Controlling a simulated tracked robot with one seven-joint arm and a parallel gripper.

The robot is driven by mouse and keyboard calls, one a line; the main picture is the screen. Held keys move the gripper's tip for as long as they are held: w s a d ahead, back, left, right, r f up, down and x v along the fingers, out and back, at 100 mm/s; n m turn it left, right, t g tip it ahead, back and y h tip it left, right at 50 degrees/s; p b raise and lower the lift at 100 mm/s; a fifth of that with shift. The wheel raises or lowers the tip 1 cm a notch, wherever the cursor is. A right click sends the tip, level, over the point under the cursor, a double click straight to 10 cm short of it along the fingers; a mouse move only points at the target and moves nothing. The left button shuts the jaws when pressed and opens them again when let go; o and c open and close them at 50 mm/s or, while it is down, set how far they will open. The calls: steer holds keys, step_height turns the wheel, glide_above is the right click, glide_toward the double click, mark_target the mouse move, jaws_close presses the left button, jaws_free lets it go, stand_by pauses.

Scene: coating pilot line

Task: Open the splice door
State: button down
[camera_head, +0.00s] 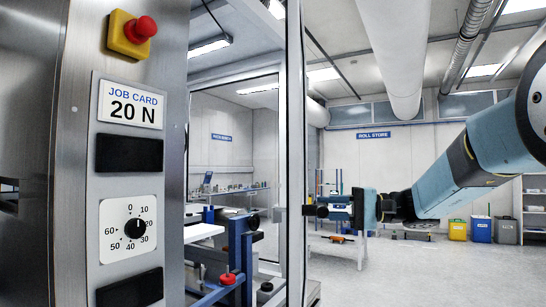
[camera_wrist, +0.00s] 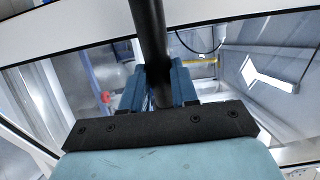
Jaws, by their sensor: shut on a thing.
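The splice door (camera_head: 296,120) is a glass panel in a pale metal frame, right of the steel control panel in the head view. Its pale frame (camera_wrist: 75,40) and glass also cross the wrist view. A dark round bar handle (camera_wrist: 147,25) runs down into my gripper (camera_wrist: 158,88) in the wrist view. My gripper's blue fingers are on both sides of the bar, shut on it. In the head view, my gripper (camera_head: 325,207) is at the right edge of the door frame. The handle is hard to make out there. I cannot tell whether the door is ajar.
The steel control panel (camera_head: 87,200) stands close at left, with a red emergency button (camera_head: 142,28), job card "20 N" (camera_head: 132,103) and dial (camera_head: 134,229). Blue-framed equipment (camera_head: 228,275) shows beyond the door. Bins (camera_head: 480,230) stand far right; open floor (camera_head: 420,275) lies at right.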

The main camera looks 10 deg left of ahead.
steer(key=shift+n+g, duration=0.5)
steer(key=shift+g, duration=0.3)
steer(key=shift+w+d+f, duration=0.1)
steer(key=shift+w+d, duration=0.05)
steer(key=shift+d, duration=1.25)
steer(key=shift+w+d+f, duration=0.1)
steer(key=shift+w+d, duration=0.05)
steer(key=shift+d, duration=1.25)
steer(key=c, duration=0.8)
jaws_free()
steer(key=shift+r, duration=0.15)
steer(key=shift+w+d, duration=0.2)
steer(key=shift+d, duration=3.2)
steer(key=shift+w+d, duration=0.2)
steer(key=shift+d, duration=3.15)
steer(key=shift+d, duration=0.1)
steer(key=shift+s, duration=0.1)
